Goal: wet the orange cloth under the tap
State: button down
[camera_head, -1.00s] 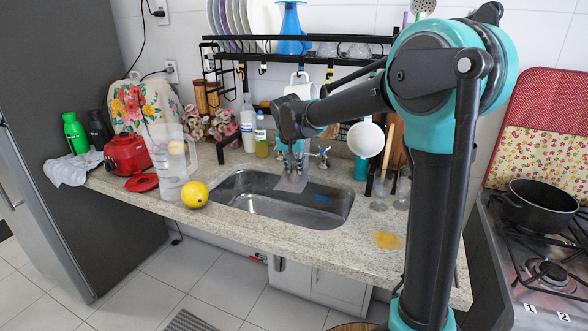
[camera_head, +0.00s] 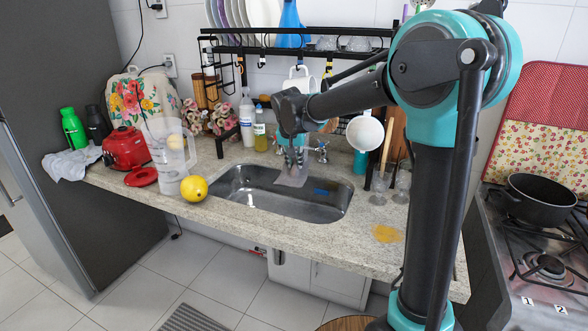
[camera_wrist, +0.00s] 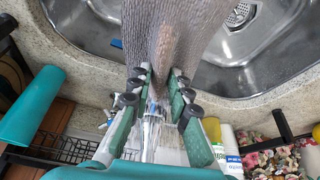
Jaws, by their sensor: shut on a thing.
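My gripper (camera_head: 292,157) is shut on a cloth (camera_head: 293,178) that hangs down over the back of the sink (camera_head: 260,202). The cloth looks grey-brown rather than orange; in the wrist view (camera_wrist: 190,25) it has a browner streak down its middle. My gripper also shows in the wrist view (camera_wrist: 160,75), its fingers pinching the cloth's edge. The chrome tap (camera_wrist: 152,130) stands between and behind the fingers in the wrist view. In the head view my gripper mostly hides it, with a tap handle (camera_head: 321,150) to the right. I cannot tell whether water runs.
An orange-yellow patch (camera_head: 386,233) lies on the counter right of the sink. Glasses (camera_head: 380,187) stand there. A yellow fruit (camera_head: 194,188) and a clear jug (camera_head: 168,160) stand left of the sink. A dish rack (camera_head: 300,50) spans above. A pale cloth (camera_head: 72,163) lies far left.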

aim_at(289, 177)
jog(key=shift+w+a, duration=0.1)
jog(key=shift+a, duration=0.1)
jog(key=shift+d, duration=0.4)
dwell(0.3)
jog(key=shift+s, duration=0.2)
jog(key=shift+s+a, duration=0.4)
jog(key=shift+s, duration=0.6)
jog(key=shift+s+a, duration=0.35)
jog(key=shift+s, duration=0.65)
jog(key=shift+s+a, duration=0.4)
jog(key=shift+s, duration=0.6)
jog(key=shift+s+a+r, duration=0.25)
jog(key=shift+s+r, duration=0.5)
jog(key=shift+r, duration=0.05)
jog(key=shift+s+a+r, duration=0.25)
jog(key=shift+s+r, duration=0.45)
jog(key=shift+r, duration=0.05)
